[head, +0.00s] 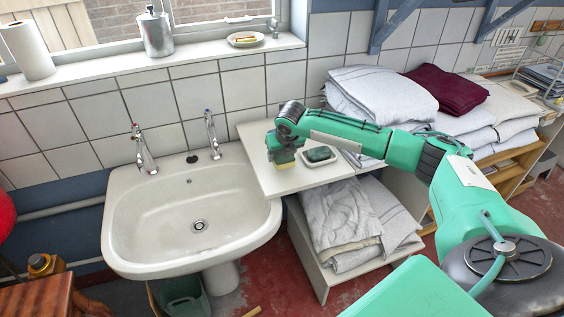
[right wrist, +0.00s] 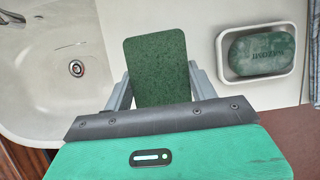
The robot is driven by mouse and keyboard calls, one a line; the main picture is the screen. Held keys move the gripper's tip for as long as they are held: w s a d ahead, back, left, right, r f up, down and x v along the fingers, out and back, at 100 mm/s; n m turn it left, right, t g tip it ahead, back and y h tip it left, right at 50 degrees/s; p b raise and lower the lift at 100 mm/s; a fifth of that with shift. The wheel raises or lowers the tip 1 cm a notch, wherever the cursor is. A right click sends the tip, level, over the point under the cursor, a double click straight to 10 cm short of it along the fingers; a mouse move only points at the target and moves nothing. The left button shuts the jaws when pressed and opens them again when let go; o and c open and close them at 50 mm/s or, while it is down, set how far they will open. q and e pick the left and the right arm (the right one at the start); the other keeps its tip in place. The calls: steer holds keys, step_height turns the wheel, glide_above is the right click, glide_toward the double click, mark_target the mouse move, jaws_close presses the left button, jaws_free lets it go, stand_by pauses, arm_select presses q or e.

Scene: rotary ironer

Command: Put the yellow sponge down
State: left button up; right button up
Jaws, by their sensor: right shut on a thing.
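The yellow sponge (head: 285,165) is in the jaws of my right gripper (head: 282,156), over the white worktop (head: 266,174) right of the sink. In the head view its yellow part shows below the gripper, at or just above the surface; I cannot tell if it touches. In the right wrist view the sponge's dark green scouring face (right wrist: 157,66) shows between the two grey fingers of my right gripper (right wrist: 158,82). A white soap dish (head: 320,163) with a green soap bar (head: 319,154) stands close to the right of it. My left gripper is out of view.
The white sink (head: 160,215) with two taps is to the left. Folded towels (head: 380,95) are stacked behind and right of the worktop; more linen (head: 335,215) lies on a shelf below. The window sill holds a metal dispenser (head: 155,35), a paper roll and a small dish.

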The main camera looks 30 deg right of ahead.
steer(key=shift+f, duration=2)
steer(key=o, duration=0.9)
steer(key=shift+f, duration=0.1)
steer(key=shift+o, duration=0.2)
steer(key=v, duration=1.2)
steer(key=shift+b, duration=0.45)
